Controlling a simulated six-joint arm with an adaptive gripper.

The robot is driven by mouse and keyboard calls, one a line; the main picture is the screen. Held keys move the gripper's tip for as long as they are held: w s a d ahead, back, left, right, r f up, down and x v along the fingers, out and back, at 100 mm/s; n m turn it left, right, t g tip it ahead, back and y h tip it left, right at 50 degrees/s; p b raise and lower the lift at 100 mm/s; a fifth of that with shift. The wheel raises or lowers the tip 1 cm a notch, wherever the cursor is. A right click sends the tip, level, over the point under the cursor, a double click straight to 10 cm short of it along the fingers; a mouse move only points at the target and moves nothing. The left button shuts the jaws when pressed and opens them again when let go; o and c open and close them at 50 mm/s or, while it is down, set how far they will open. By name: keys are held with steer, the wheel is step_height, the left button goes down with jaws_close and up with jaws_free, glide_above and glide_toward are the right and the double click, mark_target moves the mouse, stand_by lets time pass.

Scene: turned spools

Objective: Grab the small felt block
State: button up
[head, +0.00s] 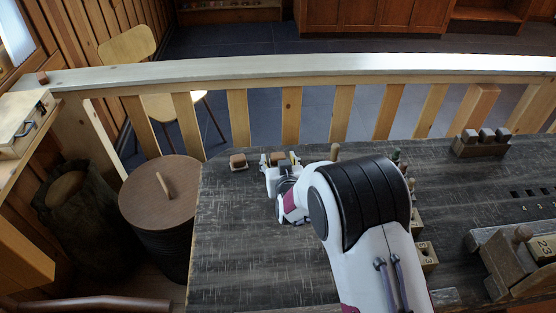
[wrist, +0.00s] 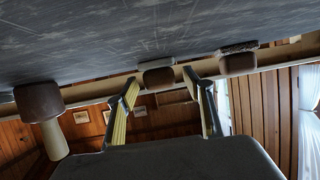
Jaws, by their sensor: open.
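My gripper (head: 281,164) is open and low over the dark table, near its far left corner. In the wrist view, which is upside down, its two yellow-lined fingers (wrist: 161,80) stand apart. A small brown block with a paler band (wrist: 157,74) appears between the fingertips, with no visible grip on it. A second small brown block (wrist: 237,61) sits beyond the fingers on the right; in the head view it is the block (head: 238,161) left of my gripper. I cannot tell from texture which one is felt. My gripper mostly hides the nearer block in the head view.
A pale peg with a thick brown end (wrist: 42,115) stands at the left of the wrist view. A wooden rail (head: 300,68) runs behind the table (head: 245,240). The table's left front is bare.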

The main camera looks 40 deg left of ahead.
mark_target(279, 158)
stand_by(0.4)
steer(key=c, duration=1.1)
steer(key=shift+o, duration=0.2)
steer(key=shift+r, duration=0.2)
steer(key=shift+r, duration=4.85)
